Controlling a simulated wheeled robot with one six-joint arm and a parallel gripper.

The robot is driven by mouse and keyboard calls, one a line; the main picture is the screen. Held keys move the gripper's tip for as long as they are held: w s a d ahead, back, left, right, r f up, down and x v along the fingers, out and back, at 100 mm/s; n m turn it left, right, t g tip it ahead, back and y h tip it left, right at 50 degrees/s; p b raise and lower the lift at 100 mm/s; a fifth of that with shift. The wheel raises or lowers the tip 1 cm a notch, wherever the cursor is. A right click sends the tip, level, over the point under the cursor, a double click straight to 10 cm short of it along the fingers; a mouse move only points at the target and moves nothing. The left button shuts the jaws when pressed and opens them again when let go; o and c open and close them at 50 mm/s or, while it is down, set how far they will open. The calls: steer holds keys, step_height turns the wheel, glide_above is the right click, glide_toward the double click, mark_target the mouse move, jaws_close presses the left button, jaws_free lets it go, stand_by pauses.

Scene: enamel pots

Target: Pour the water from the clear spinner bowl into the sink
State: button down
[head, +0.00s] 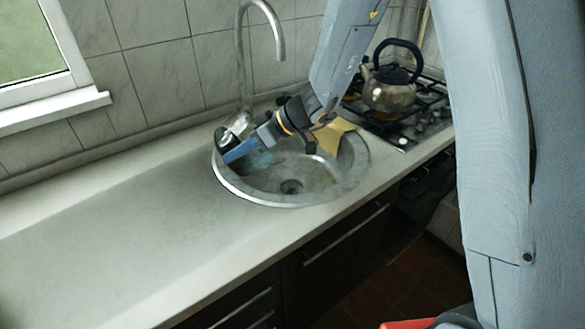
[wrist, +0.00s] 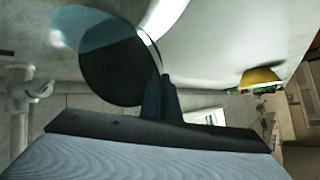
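The round metal sink (head: 300,190) is set into the counter, with its drain in view. My gripper (head: 232,152) is over the sink's left side, pointing down and left. A pale bluish see-through patch beside it looks like the clear spinner bowl (head: 258,161), tipped over the basin. In the wrist view my gripper (wrist: 160,84) has its fingers close together at the edge of a dark round shape with a bluish clear part, which looks like the bowl (wrist: 82,27). The fingers seem shut on its rim. I cannot make out water in it.
The faucet (head: 275,30) arches behind the sink. A yellow object (head: 331,136) lies at the sink's back right rim. A kettle (head: 388,92) stands on the stove (head: 405,127) at right. The counter (head: 110,225) to the left is clear.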

steer(key=shift+w+d+r+y, duration=0.1)
steer(key=shift+d+r+y, duration=0.1)
steer(key=shift+d+y, duration=0.45)
steer(key=shift+d+r+y, duration=0.15)
steer(key=shift+d+y, duration=0.25)
steer(key=shift+y, duration=0.35)
stand_by(0.6)
steer(key=shift+d, duration=0.15)
steer(key=shift+d+r+y+b, duration=0.2)
steer(key=shift+d+y+b, duration=0.1)
steer(key=shift+b, duration=0.25)
steer(key=shift+w+d+r+y+b, duration=0.1)
steer(key=shift+d+r+y+b, duration=0.5)
steer(key=shift+d+b, duration=0.45)
steer(key=a+h+p, duration=0.1)
steer(key=p, duration=0.1)
steer(key=a+f+p, duration=0.1)
steer(key=a+p, duration=0.1)
steer(key=shift+s+a+f+h, duration=0.15)
steer(key=shift+s+a+h, duration=0.05)
steer(key=shift+h, duration=0.2)
steer(key=a+h, duration=0.1)
steer(key=a+h+b, duration=0.1)
steer(key=shift+f+h, duration=0.35)
steer(key=shift+h, duration=0.05)
steer(key=shift+a+f+h, duration=0.15)
steer(key=shift+a+h, duration=0.05)
steer(key=shift+h, duration=0.1)
